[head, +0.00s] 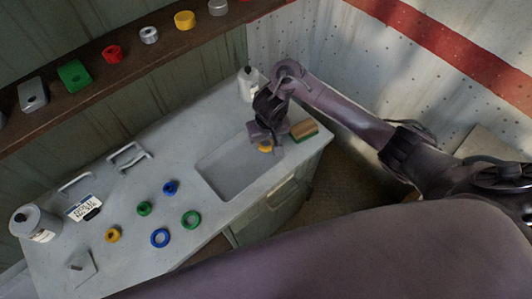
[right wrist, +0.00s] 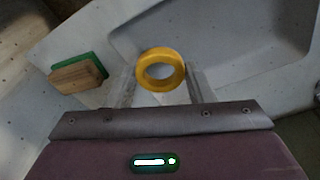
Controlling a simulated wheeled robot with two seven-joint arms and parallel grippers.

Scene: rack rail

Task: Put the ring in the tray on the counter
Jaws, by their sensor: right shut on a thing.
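A yellow ring (right wrist: 142,72) is held between the fingers of my right gripper (right wrist: 160,76), which is shut on it. In the head view the ring (head: 265,148) shows just below my right gripper (head: 266,140), at the right end of a grey sunken tray (head: 228,172) in the counter. In the right wrist view the tray's hollow (right wrist: 225,40) lies behind and right of the ring, which appears over its near rim. The ring's exact height above it cannot be told. My left gripper is not in view.
A green and tan sponge-like block (head: 304,130) lies right of the tray. A white bottle (head: 248,84) stands behind. A canister (head: 36,223) stands far left. A shelf (head: 140,62) runs above.

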